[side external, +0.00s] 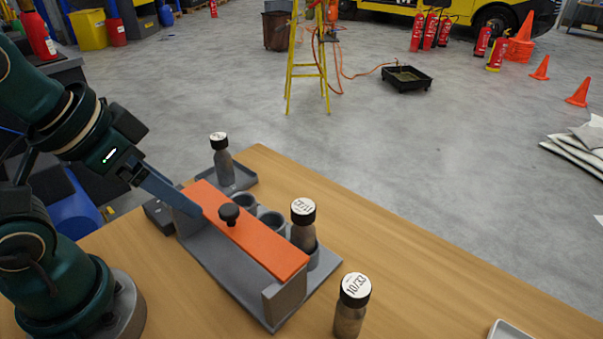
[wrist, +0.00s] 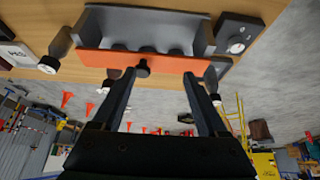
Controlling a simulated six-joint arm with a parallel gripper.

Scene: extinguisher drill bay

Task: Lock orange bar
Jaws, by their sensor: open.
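The orange bar (side external: 262,237) lies lengthwise along the top of a grey rack (side external: 230,267), with a black knob (side external: 229,214) standing up from it. The bar also shows in the wrist view (wrist: 178,64), with the knob (wrist: 142,67) between the lines of my fingers, nearer the left one. My gripper (wrist: 158,76) is open and empty. In the side view, my gripper (side external: 180,203) reaches in at the rack's left end, near the bar's end; I cannot tell whether it touches. The rack holds grey cups (side external: 271,219) and a black-capped bottle (side external: 304,230).
A bottle labelled 10/33 (side external: 350,312) stands at the rack's right. Another bottle (side external: 222,160) stands on a small grey tray (side external: 241,178) behind. A dark box with a dial (wrist: 237,38) sits by the rack's end.

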